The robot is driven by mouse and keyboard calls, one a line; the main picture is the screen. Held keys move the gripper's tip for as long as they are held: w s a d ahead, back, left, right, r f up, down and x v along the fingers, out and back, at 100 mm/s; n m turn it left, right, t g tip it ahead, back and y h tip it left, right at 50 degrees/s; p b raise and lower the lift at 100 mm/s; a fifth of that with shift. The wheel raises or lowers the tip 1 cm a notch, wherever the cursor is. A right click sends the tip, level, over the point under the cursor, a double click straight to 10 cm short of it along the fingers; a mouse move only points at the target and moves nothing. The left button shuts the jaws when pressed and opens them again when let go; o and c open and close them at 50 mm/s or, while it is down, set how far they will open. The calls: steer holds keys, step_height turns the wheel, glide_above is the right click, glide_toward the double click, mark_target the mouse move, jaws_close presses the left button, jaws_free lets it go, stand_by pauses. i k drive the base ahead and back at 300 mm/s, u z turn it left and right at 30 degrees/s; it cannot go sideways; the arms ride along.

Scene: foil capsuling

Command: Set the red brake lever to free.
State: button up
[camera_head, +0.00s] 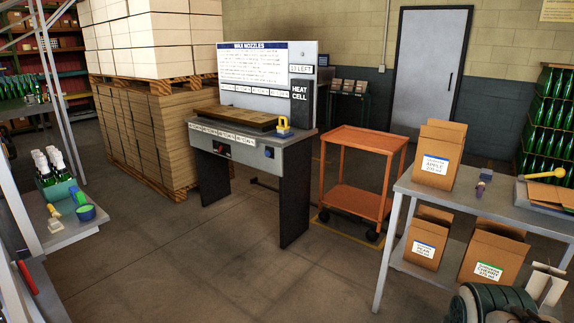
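A slim red bar (27,278), which may be the red brake lever, shows at the lower left edge, low beside the grey bench. It slants and lies against a dark part. It is small, and I see no marking that tells its setting. A dark rounded part with pale rings, likely of my arm, shows at the lower right edge. A pale pronged piece (545,284) beside it may be my gripper. I cannot tell whether it is open or shut. It is far from the red bar, across the floor.
A grey table (484,202) with cartons stands right. The floor (210,270) in the middle is clear.

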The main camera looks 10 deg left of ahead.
mark_target(20, 264)
steer(key=u, duration=0.65)
steer(key=i, duration=1.3)
steer(key=u, duration=1.85)
steer(key=i, duration=1.15)
steer(key=u, duration=1)
steer(key=k, duration=0.3)
steer(key=z, duration=0.65)
steer(key=i, duration=0.5)
